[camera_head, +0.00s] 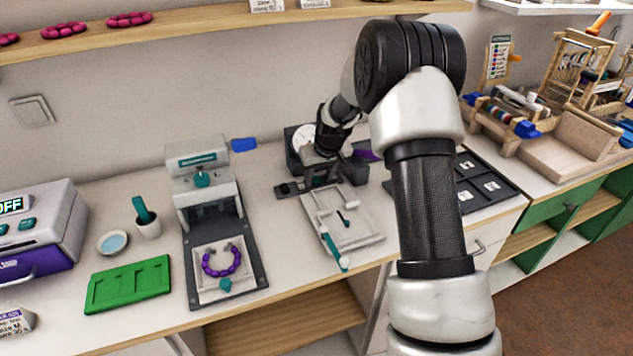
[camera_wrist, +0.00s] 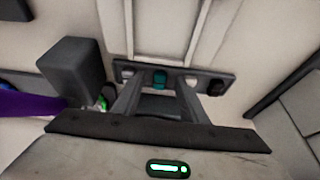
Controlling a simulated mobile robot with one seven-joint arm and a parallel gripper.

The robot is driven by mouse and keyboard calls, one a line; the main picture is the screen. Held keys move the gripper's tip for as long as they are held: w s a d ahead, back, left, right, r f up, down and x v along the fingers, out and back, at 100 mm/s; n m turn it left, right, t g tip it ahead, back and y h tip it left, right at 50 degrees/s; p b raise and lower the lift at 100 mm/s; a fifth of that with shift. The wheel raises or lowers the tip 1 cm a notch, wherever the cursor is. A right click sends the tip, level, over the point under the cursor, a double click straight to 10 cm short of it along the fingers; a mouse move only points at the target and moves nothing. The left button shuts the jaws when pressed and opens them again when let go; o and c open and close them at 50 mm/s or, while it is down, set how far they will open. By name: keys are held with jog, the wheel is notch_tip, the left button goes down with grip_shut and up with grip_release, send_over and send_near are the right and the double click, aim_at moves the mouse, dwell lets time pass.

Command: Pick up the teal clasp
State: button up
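The teal clasp (camera_wrist: 160,78) sits on a dark rail (camera_wrist: 145,70), with pale and dark clasps to either side of it in the wrist view. My gripper (camera_wrist: 157,88) is open, its two fingers spread left and right just in front of the rail. The teal clasp lies between the fingertip directions, and no contact shows. In the head view my gripper (camera_head: 320,176) points down over the rail (camera_head: 290,188) behind the pale tray. My gripper covers much of the rail there, so the clasp is hard to make out.
A dark block (camera_wrist: 75,72) stands left of my gripper in the wrist view, with a purple piece (camera_wrist: 25,102) beside it. In the head view a pale tray (camera_head: 365,228) lies in front of the rail. A press with a purple bead bracelet (camera_head: 222,262) stands to the left.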

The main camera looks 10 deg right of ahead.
grip_shut()
